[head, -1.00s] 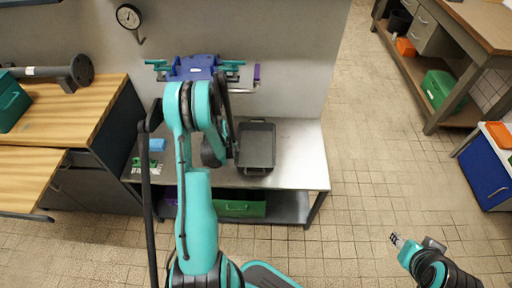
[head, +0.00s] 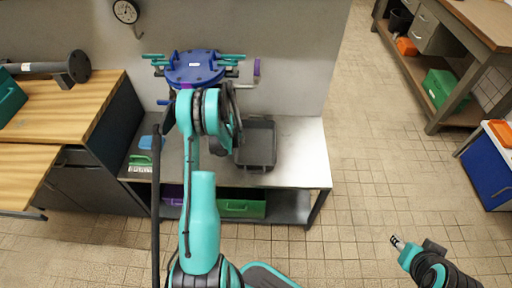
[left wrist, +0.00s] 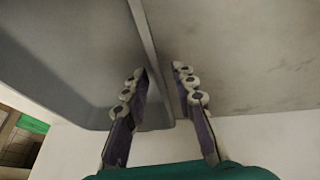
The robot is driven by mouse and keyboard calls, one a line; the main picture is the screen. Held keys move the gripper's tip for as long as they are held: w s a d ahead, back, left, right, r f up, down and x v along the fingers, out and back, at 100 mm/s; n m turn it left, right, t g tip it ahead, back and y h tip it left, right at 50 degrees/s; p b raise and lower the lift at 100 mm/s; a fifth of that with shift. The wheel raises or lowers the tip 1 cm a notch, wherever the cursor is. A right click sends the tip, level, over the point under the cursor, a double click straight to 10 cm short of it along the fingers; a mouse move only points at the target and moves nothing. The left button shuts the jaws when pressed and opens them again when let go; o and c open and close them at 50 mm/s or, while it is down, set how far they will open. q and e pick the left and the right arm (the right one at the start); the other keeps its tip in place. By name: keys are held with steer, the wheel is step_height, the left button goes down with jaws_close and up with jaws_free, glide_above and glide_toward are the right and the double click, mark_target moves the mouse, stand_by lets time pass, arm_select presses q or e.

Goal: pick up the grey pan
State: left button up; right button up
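The grey pan (head: 262,132) is a dark rectangular tray lying on the metal bench, right of my left arm in the head view. My left arm covers part of its left side. In the left wrist view the grey pan (left wrist: 65,60) fills the left, its rim running up between the fingers. My left gripper (left wrist: 160,75) is open, with one finger on each side of the rim and a gap visible. In the head view the left fingers are hidden or too small to make out. My right gripper (head: 397,242) hangs over the floor at lower right, away from the bench.
The metal bench (head: 300,160) is clear right of the pan. A blue round fixture (head: 195,67) with teal handles stands behind it. A blue item (head: 147,142) and a green item (head: 140,160) lie at the bench's left. A green crate (head: 240,207) sits below.

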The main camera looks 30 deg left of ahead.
arm_select(q)
jaws_close()
steer(key=shift+r, duration=0.15)
